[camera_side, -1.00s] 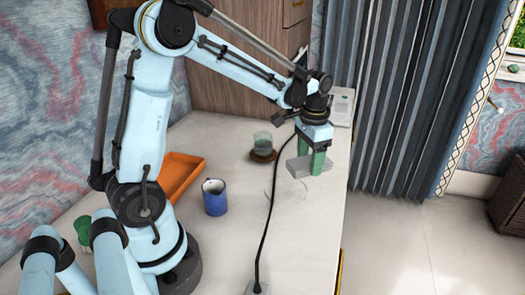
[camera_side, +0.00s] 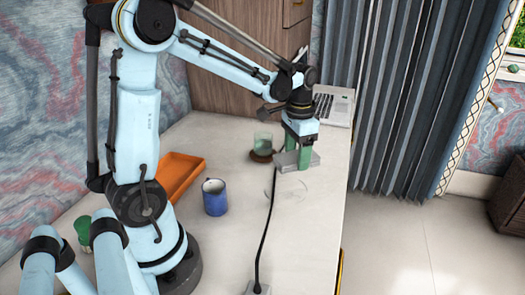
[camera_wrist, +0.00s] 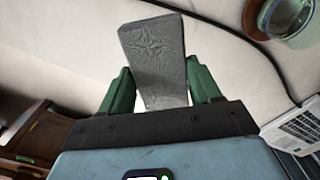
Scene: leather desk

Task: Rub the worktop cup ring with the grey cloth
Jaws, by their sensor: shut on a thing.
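The grey cloth (camera_side: 284,164) is a flat, block-like pad. My gripper (camera_side: 303,159) has green fingers and is shut on it. In the wrist view, the cloth (camera_wrist: 153,62) sticks out between the two fingers (camera_wrist: 161,90). The cup ring (camera_side: 284,191) is a faint grey mark on the pale worktop (camera_side: 318,215), in front of the cloth in the side view. The cloth is behind the ring, apart from it in the picture. I cannot tell if the cloth touches the worktop. I do not make out the ring in the wrist view.
A glass on a brown coaster (camera_side: 261,156) stands just left of the cloth. A black cable (camera_side: 264,235) runs beside the ring. A blue mug (camera_side: 215,199), an orange tray (camera_side: 180,178) and a green cup (camera_side: 83,230) are left; a laptop (camera_side: 332,106) is behind.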

